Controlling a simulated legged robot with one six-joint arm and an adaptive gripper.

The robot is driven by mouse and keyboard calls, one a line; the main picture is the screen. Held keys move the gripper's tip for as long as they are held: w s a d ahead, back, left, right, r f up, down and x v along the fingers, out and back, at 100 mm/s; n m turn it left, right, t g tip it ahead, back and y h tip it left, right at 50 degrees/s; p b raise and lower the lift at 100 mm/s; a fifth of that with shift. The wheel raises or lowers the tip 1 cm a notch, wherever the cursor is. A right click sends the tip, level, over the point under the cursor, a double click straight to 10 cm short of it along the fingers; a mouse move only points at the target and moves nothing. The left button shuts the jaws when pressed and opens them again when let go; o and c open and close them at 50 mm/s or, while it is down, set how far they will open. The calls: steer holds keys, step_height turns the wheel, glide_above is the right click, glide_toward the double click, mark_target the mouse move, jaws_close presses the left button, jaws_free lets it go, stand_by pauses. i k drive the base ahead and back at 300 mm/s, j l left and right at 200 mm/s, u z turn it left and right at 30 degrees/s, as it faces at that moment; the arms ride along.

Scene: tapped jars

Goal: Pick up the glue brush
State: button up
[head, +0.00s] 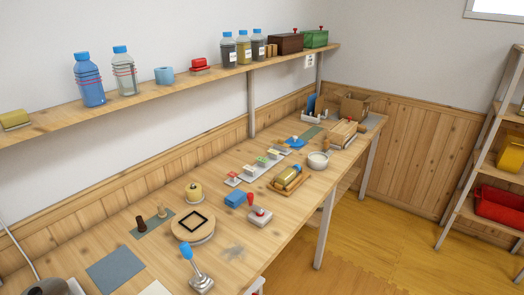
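I cannot single out the glue brush with certainty. A white bowl (318,160) stands on the far part of the bench, with a small brown shape (326,144) just behind it; whether that is a brush handle is too small to tell. A tool with a blue knob and grey metal base (196,275) stands tilted near the front edge. A red-handled piece on a pale base (259,214) stands farther along. My gripper is not in view.
Bottles and boxes stand on the wall shelf (160,88). A rack with a red bin (498,205) is at right; floor between is clear.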

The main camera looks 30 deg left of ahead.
mark_target(326, 142)
steer(key=i+l+u, duration=0.1)
steer(key=i+u, duration=0.25)
steer(key=i+l+u, duration=0.2)
steer(key=i+u, duration=0.15)
steer(key=i+l+u, duration=0.8)
steer(key=l+u, duration=0.2)
steer(key=i+l+u, duration=0.15)
steer(key=l+u, duration=0.2)
steer(key=i+l+u, duration=0.1)
steer(key=l+u, duration=0.25)
steer(key=l, duration=0.25)
steer(key=l+u, duration=0.3)
steer(key=l, duration=0.2)
